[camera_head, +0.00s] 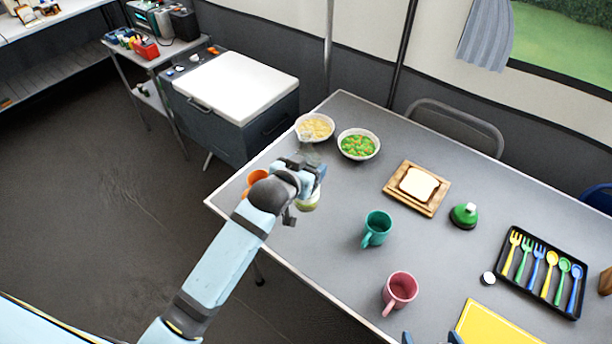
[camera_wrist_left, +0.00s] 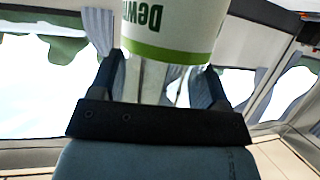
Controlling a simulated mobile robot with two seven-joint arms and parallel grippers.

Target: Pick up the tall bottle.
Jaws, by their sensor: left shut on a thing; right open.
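My left gripper (camera_head: 305,180) is over the far left part of the grey table, shut on the bottle. In the left wrist view the bottle (camera_wrist_left: 170,32) is white with a green band and upside-down dark lettering, between the two fingers (camera_wrist_left: 165,85). In the head view most of the bottle is hidden by the gripper; a pale green part (camera_head: 309,203) shows below it. I cannot tell whether its base touches the table. The fingertips of my right gripper (camera_head: 431,339) show at the bottom edge, apart and empty.
An orange cup (camera_head: 257,177) is partly hidden beside my left gripper. Two food bowls (camera_head: 315,127) (camera_head: 358,145) stand behind it. A teal mug (camera_head: 376,229), pink mug (camera_head: 399,291), bread board (camera_head: 417,188), green-topped object (camera_head: 464,215) and cutlery tray (camera_head: 541,272) are to the right.

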